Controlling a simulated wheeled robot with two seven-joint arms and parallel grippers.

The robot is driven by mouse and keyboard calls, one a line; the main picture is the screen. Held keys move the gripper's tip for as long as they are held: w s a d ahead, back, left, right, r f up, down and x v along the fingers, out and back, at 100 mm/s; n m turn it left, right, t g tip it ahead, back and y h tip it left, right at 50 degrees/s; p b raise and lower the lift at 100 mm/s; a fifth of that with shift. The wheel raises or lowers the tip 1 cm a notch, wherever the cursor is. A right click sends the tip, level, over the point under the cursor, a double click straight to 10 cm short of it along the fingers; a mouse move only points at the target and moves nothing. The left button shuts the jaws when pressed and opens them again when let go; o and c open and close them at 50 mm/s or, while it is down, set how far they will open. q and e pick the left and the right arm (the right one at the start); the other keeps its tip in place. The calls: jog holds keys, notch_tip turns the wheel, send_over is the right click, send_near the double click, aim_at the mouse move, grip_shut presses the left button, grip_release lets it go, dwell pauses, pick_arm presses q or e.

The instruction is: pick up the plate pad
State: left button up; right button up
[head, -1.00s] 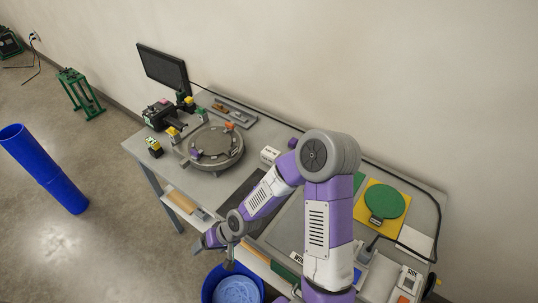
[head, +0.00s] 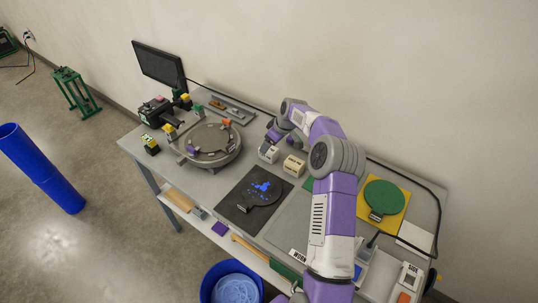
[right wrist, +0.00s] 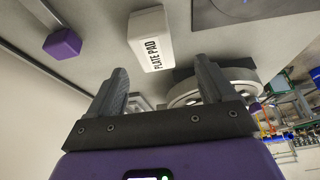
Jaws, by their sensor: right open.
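The plate pad (right wrist: 150,42) is a white block with "PLATE PAD" in black on its side. In the right wrist view it lies just beyond my right gripper (right wrist: 162,78), ahead of the gap between the fingers. The fingers are apart with nothing between them. My left gripper is not in view.
The round fixture (head: 208,143) is to the left. A dark mat (head: 240,208) with blue marks lies in front. A purple-ended grey piece (right wrist: 62,43) shows in the wrist view.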

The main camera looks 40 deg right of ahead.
jog(key=shift+s+d+f, duration=0.25)
jog(key=shift+s+d, duration=0.1)
jog(key=shift+d, duration=0.25)
jog(key=shift+f, duration=0.3)
jog(key=x, duration=0.6)
jog(key=shift+w+a+f, duration=0.25)
jog(key=c, duration=1)
jog(key=shift+r, duration=5.05)
jog(key=shift+c, duration=0.3)
